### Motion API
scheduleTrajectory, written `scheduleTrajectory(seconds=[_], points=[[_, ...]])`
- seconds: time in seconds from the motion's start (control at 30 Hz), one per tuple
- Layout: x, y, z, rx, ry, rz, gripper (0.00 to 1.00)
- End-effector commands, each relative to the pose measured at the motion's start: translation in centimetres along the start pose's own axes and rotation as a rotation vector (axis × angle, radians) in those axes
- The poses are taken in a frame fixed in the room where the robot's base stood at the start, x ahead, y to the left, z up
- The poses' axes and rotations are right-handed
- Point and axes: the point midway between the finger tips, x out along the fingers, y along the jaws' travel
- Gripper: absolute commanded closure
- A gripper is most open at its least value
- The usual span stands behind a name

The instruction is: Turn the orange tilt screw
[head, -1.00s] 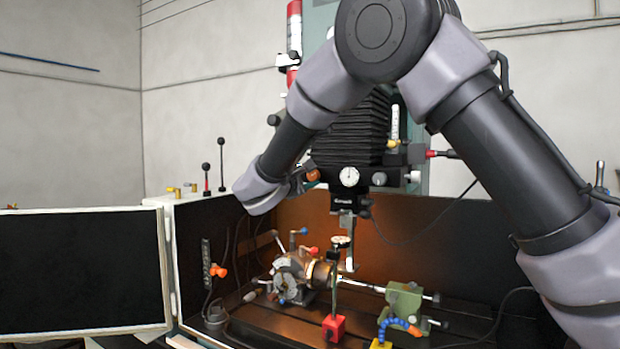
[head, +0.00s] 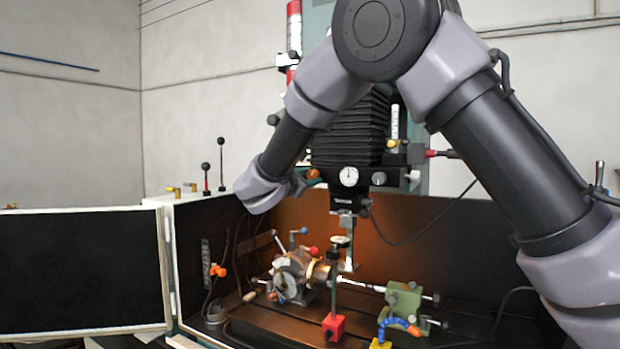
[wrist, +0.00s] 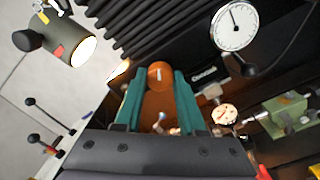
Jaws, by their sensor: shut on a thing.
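The orange tilt screw (wrist: 160,75) is a round orange knob with a pale line across its face. In the wrist view it sits between the tips of my gripper's two teal fingers (wrist: 160,88), which are shut on it. In the head view the tilt screw (head: 313,174) shows as a small orange spot on the left of the black machine head. My gripper (head: 304,182) reaches it there from the left, partly hidden by my own wrist.
A white dial (head: 348,176) is right of the screw on the machine head, under black bellows (head: 350,130). A spindle probe hangs below, above the chuck (head: 315,270). A dial gauge on a red base (head: 333,327) and a green tailstock (head: 403,299) stand on the table.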

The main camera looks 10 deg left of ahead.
Motion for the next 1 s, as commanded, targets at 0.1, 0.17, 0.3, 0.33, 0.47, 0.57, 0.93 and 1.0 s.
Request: scheduleTrajectory(seconds=[0.1,0.17,0.3,0.33,0.47,0.57,0.93,1.0], points=[[0.0,0.0,-0.1,-0.001,0.001,0.0,1.0],[0.0,0.0,-0.1,-0.001,0.001,0.0,1.0],[0.0,0.0,-0.1,-0.001,0.001,0.0,0.38],[0.0,0.0,-0.1,0.0,0.001,0.0,0.31],[0.0,0.0,-0.1,0.0,0.001,0.0,0.31],[0.0,0.0,0.0,0.001,0.001,0.0,0.31],[-4.1,0.1,-0.1,0.001,0.004,0.003,0.31],[-5.6,0.1,-0.1,0.001,0.004,0.002,0.31]])
